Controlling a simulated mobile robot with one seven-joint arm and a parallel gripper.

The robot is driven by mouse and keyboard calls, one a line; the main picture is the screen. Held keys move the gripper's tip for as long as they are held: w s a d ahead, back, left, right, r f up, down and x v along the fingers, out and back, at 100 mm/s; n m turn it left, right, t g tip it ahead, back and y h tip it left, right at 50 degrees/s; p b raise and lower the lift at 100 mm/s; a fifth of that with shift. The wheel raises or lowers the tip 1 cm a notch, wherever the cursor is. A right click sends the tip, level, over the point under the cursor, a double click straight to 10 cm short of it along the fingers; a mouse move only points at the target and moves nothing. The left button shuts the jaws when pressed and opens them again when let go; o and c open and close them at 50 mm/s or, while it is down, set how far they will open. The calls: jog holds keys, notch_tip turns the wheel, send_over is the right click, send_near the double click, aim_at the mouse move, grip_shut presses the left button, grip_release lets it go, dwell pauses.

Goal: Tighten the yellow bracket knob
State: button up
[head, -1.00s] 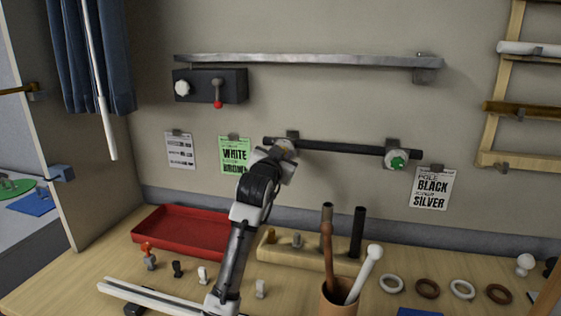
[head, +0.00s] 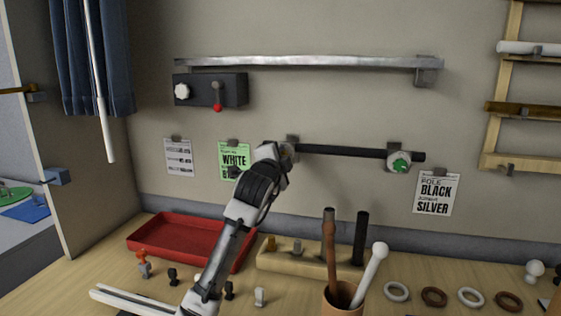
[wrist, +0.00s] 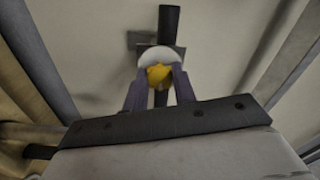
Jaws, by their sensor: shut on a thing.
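The yellow knob (wrist: 158,75) shows in the wrist view on a round white bracket face (wrist: 158,55). My gripper (wrist: 160,84) has one finger on each side of the knob and is shut on it. In the head view my gripper (head: 284,154) is at the left end of the black pole (head: 345,152), and my wrist hides most of the yellow knob there. The pole lies across two wall brackets. The right bracket has a green knob (head: 400,165).
A long silver rail (head: 300,63) and a dark box with a red-tipped lever (head: 211,90) are on the wall above. A red tray (head: 185,242), a wooden block (head: 310,258), a cup (head: 343,300) and several rings stand on the table below.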

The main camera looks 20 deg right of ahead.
jog(key=shift+m, duration=1.6)
jog(key=o, duration=1)
jog(key=b+v, duration=0.4)
jog(key=v, duration=0.9)
jog(key=shift+s+a+b, duration=0.25)
jog(key=shift+s+b, duration=0.1)
jog(key=shift+b, duration=0.05)
